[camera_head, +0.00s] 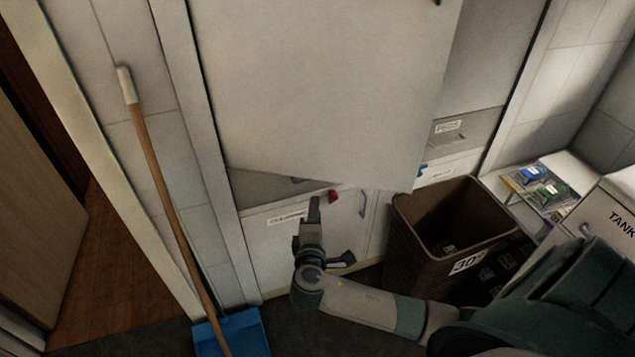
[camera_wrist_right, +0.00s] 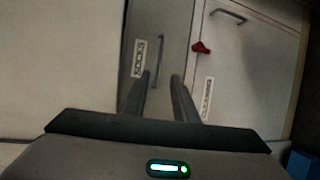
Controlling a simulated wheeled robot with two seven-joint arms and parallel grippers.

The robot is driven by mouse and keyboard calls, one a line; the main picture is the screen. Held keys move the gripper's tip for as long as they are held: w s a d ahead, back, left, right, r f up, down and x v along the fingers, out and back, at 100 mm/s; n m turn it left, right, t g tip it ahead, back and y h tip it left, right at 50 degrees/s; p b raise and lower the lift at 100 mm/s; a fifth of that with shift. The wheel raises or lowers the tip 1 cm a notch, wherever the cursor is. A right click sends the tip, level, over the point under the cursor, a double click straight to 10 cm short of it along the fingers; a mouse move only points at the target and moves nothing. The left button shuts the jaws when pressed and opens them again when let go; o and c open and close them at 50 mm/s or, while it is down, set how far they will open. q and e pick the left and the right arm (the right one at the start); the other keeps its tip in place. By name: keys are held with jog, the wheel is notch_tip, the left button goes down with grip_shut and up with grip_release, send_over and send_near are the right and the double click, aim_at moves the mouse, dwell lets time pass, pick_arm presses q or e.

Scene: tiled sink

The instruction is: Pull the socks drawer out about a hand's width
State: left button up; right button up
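The socks drawer shows in the right wrist view as a grey front (camera_wrist_right: 173,30) with a SOCKS label (camera_wrist_right: 138,58) and a slim bar handle (camera_wrist_right: 158,62). It looks flush with the front beside it. In the head view only a grey strip of it (camera_head: 258,190) shows below a large pale panel, and its label is hidden. My right gripper (camera_head: 328,228) is in front of the cabinet. In the right wrist view my right gripper (camera_wrist_right: 160,76) has its fingers apart and empty, with the handle seen between and beyond them. Contact is not visible. My left gripper is out of view.
The large pale panel (camera_head: 325,85) overhangs the drawer. A white labelled front (camera_head: 275,240) with a red piece (camera_head: 333,196) lies below. A brown bin (camera_head: 415,250) stands to the right; a broom (camera_head: 160,170) and blue dustpan (camera_head: 240,333) stand left.

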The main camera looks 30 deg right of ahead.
jog(key=x, duration=1.3)
jog(key=shift+w+d+p, duration=0.15)
jog(key=shift+d+p, duration=0.15)
jog(key=shift+p, duration=0.15)
jog(key=shift+c, duration=0.5)
grip_shut()
jog(key=shift+f, duration=0.1)
